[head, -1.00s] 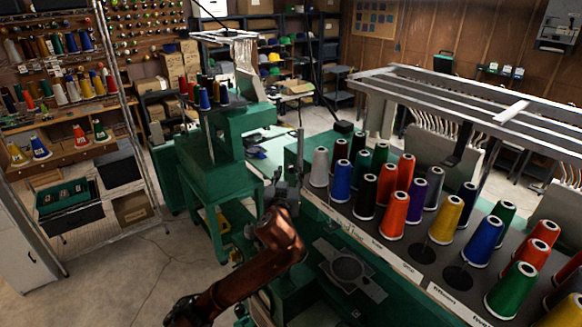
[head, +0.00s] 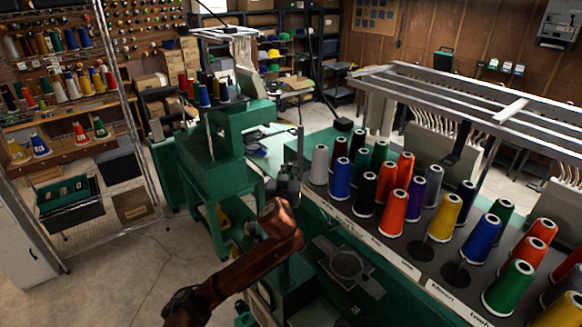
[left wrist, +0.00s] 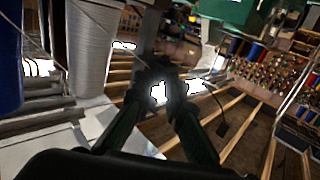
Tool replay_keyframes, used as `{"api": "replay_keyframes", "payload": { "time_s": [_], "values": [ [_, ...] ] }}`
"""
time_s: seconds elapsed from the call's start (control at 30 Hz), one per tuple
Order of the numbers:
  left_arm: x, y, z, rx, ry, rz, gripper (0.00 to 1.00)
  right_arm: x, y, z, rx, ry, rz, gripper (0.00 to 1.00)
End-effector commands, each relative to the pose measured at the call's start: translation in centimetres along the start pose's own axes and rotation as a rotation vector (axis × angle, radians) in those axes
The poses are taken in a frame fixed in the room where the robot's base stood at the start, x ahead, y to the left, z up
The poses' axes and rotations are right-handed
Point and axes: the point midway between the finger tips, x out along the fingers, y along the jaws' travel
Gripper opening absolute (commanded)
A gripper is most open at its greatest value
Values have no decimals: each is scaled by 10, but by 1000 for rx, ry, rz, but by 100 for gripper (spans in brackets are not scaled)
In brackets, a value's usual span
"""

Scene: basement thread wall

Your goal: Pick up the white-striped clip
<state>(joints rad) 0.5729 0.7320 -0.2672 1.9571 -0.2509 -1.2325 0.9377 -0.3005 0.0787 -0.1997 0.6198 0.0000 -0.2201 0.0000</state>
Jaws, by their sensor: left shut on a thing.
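My left gripper (head: 287,180) is beyond the copper-coloured arm in the head view, beside the left end of the green bench. In the left wrist view its two dark fingers (left wrist: 160,115) close toward each other at their tips. They are shut on a small dark thing (left wrist: 155,76). Its outline blends with the fingers and I see no white stripe on it, so I cannot tell from its looks that it is the white-striped clip. I make out no other such clip in either view. My right gripper is not in view.
A green bench (head: 330,215) carries several thread cones, with a grey cone (head: 319,165) nearest the gripper. A metal rack (head: 470,95) spans above its far side. A green machine (head: 205,165) stands to the left. The floor (head: 130,270) at lower left is clear.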

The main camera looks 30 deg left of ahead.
Motion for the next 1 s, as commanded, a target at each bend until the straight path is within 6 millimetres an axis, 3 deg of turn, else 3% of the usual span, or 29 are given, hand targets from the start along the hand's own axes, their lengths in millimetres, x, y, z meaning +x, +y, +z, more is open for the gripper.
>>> {"api": "replay_keyframes", "payload": {
  "time_s": [0.37,0.57,0.83,1.0],
  "values": [
    [0,0,-6,-3,2,0,0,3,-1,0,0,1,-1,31],
    [-2,1,-32,-7,5,2,0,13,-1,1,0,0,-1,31],
    [-42,-32,-88,-4,8,0,0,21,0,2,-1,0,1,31],
    [-74,-59,-104,-2,4,0,0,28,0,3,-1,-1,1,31]
  ]
}}
